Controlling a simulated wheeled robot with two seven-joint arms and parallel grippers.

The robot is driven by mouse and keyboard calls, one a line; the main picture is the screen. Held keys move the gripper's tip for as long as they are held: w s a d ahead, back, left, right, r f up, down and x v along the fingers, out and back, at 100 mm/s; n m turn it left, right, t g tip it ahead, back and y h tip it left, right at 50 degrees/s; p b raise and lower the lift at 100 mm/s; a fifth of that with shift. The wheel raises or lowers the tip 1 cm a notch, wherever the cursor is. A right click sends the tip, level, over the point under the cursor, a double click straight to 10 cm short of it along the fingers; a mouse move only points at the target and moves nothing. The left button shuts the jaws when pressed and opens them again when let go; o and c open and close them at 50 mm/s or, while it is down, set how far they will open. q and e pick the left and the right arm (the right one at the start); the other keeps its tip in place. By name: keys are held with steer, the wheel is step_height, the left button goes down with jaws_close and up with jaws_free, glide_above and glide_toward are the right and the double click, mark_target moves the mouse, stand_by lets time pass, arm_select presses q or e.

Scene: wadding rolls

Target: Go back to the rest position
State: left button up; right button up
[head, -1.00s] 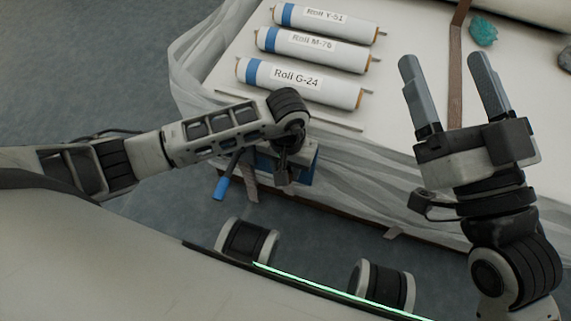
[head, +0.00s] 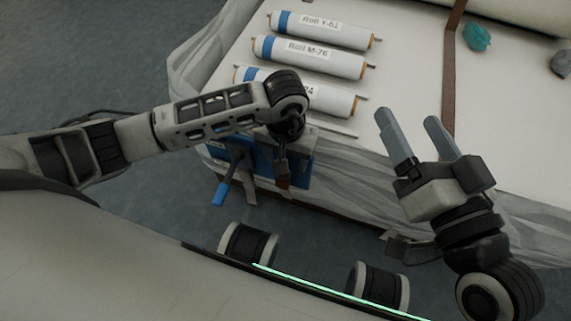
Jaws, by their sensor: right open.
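My right gripper (head: 410,125) is open and empty, its two grey fingers apart and pointing up the picture, by the table's front edge. Three white rolls with blue bands lie side by side on the table (head: 420,70): Roll Y-51 (head: 345,34) at the back, Roll M-76 (head: 340,62) in the middle, and a front roll (head: 335,97) whose label is partly hidden by my left arm.
A blue device with a blue-handled crank (head: 221,193) sits at the table's front edge, partly behind my left arm. A brown strap (head: 450,75) crosses the table. A teal lump (head: 476,38) and a grey stone (head: 562,62) lie at the right. Translucent sheeting hangs over the edge.

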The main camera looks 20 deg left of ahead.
arm_select(q)
step_height(320, 180, up, 3)
steer(key=shift+a+r+p, duration=0.1)
steer(key=shift+r+p, duration=0.05)
steer(key=shift+p, duration=0.3)
step_height(320, 180, up, 7)
steer(key=p, duration=0.2)
steer(key=shift+s, duration=0.45)
arm_select(e)
steer(key=shift+s+f+g+h, duration=0.3)
steer(key=shift+f+g, duration=0.15)
steer(key=shift+f, duration=0.05)
steer(key=shift+s+f+g+h, duration=0.25)
steer(key=shift+f+g+h, duration=0.05)
steer(key=shift+f+g, duration=0.15)
